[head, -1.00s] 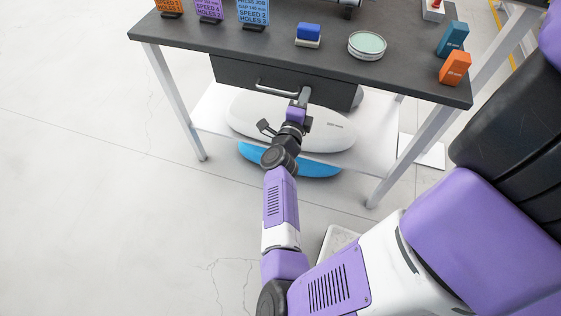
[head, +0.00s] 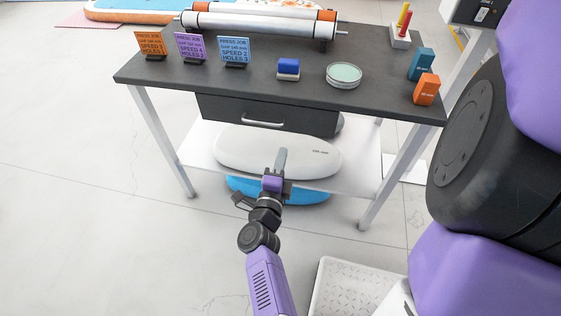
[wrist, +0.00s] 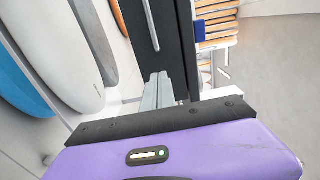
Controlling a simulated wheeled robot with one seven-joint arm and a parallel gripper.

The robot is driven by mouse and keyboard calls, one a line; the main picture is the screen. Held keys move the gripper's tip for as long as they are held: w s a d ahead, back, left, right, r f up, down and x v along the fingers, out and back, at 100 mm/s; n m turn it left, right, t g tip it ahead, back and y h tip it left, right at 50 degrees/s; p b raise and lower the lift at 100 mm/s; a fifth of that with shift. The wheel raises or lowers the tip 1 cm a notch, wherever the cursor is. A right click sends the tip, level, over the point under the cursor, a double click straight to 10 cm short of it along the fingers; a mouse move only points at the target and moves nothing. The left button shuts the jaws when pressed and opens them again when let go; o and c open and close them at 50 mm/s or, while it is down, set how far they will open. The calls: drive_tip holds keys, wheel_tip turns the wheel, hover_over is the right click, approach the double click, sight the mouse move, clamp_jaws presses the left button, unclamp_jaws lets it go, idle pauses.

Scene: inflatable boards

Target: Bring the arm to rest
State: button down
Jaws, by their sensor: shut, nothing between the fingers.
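My gripper (head: 281,160) is in the head view, in front of the dark table (head: 150,77) and below its drawer (head: 268,115). Its fingers are together with nothing between them, and they stand apart from the drawer handle (head: 262,123). In the wrist view the closed fingers (wrist: 156,92) point toward the dark drawer front (wrist: 172,50). The drawer looks shut. My arm reaches up from the bottom of the head view.
A white board (head: 230,150) and a blue board (head: 245,190) lie on and under the lower shelf. A white crate (head: 345,290) stands on the floor at lower right. The tabletop holds signs, a roller (head: 255,22), a round dish (head: 344,75) and boxes. Floor at left is clear.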

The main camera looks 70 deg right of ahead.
drive_tip(key=shift+s+a, duration=0.1)
drive_tip(key=shift+a, duration=0.65)
drive_tip(key=s+a+r+n+t+y+p, duration=0.2)
drive_tip(key=s+a+r+n+t+y, duration=0.1)
drive_tip(key=a+n, duration=0.6)
drive_tip(key=s+a+r+n+t+y+p, duration=0.2)
drive_tip(key=a+r+n+t+y, duration=0.4)
drive_tip(key=n, duration=0.8)
drive_tip(key=s+a+r+n+t+y+p, duration=0.3)
drive_tip(key=a+r+n+y, duration=0.5)
drive_tip(key=a+n, duration=0.4)
drive_tip(key=shift+s+a+t+y, duration=0.5)
drive_tip(key=shift+s+t, duration=0.3)
drive_tip(key=shift+s, duration=0.15)
drive_tip(key=shift+s+f, duration=0.1)
